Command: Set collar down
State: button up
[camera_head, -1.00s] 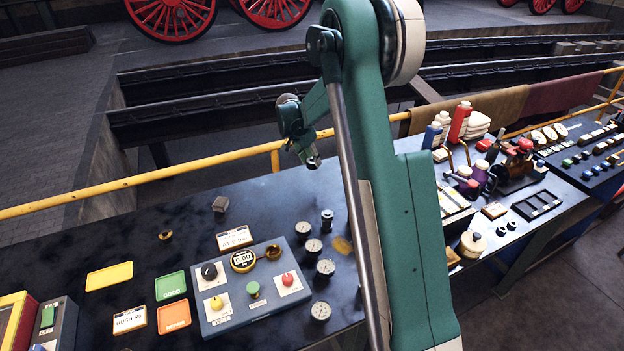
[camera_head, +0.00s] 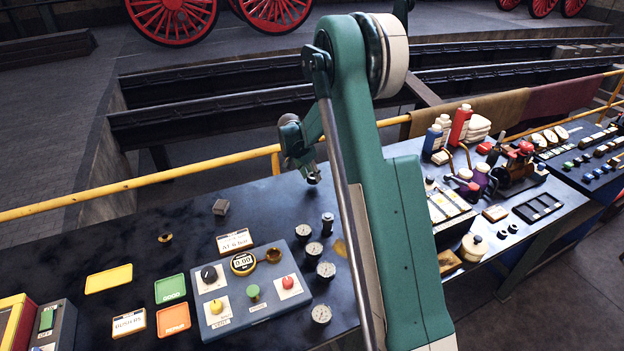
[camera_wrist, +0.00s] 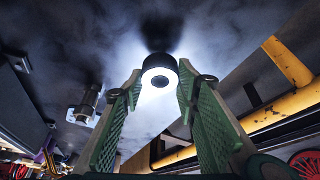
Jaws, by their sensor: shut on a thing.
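The collar (camera_wrist: 160,70) is a short dark ring with a pale face and a dark hole, seen between my fingertips in the wrist view. My gripper (camera_wrist: 161,82) has two green ribbed fingers shut on it, one on each side. A dark shadow lies on the bench top just beyond the collar; I cannot tell whether the collar touches the surface. In the head view my gripper (camera_head: 313,178) points down over the back of the dark bench (camera_head: 275,205), near the yellow rail, and the collar is too small to make out clearly.
A metal cylinder fitting (camera_head: 327,222) stands in front of my gripper, with several gauges (camera_head: 314,250) nearby. A control box (camera_head: 250,292), a grey block (camera_head: 221,207) and coloured trays (camera_head: 109,279) lie to the left. The yellow rail (camera_head: 140,182) runs behind the bench.

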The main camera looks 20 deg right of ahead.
jog(key=shift+f, duration=1.15)
jog(key=shift+f, duration=0.15)
jog(key=o, duration=1.1)
jog(key=shift+o, duration=0.2)
jog(key=v, duration=1.2)
jog(key=shift+s+a, duration=0.1)
